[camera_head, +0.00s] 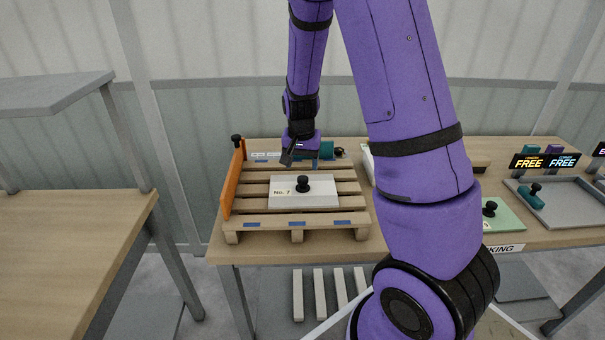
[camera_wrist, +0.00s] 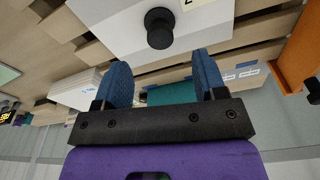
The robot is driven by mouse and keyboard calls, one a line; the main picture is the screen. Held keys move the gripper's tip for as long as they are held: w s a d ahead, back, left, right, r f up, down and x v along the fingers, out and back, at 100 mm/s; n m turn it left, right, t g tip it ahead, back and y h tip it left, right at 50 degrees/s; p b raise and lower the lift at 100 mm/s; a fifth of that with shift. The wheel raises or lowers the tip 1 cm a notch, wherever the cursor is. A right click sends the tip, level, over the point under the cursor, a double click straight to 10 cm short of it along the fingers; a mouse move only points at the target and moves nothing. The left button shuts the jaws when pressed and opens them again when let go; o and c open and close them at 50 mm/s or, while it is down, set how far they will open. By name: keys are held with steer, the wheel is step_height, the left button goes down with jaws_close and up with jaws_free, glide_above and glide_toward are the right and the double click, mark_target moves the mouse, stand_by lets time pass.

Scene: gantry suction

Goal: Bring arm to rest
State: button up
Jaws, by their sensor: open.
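My purple arm reaches from the top of the head view down over a wooden pallet (camera_head: 297,222) on the table. My gripper (camera_head: 287,158) is above the back part of the pallet. In the wrist view my gripper (camera_wrist: 165,75) shows two blue finger pads, spread apart with nothing held between them. A white plate labelled No. 7 (camera_head: 325,199) with a black knob (camera_head: 303,184) lies on the pallet. The plate (camera_wrist: 215,15) and its knob (camera_wrist: 159,28) are in front of the fingertips in the wrist view, apart from them.
An orange board (camera_head: 234,180) stands along the pallet's left edge. A teal object (camera_head: 327,150) is behind the gripper. A grey tray (camera_head: 570,205) and a green plate (camera_head: 508,220) with a knob are at the right. A separate wooden table (camera_head: 70,230) is at the left.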

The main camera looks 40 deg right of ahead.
steer(key=s+a+r+n+t+y, duration=0.15)
steer(key=s+a+r, duration=0.3)
steer(key=r, duration=0.45)
steer(key=s+a+r+n+t, duration=0.1)
steer(key=s+a+r+n, duration=0.3)
steer(key=r, duration=0.6)
steer(key=s+a+r+n+t, duration=0.1)
steer(key=s+r, duration=0.3)
steer(key=s, duration=0.4)
steer(key=s+a+r+n, duration=0.2)
steer(key=s+r, duration=0.1)
steer(key=s, duration=0.6)
steer(key=shift+a+r+n+t, duration=0.35)
steer(key=shift+h, duration=0.25)
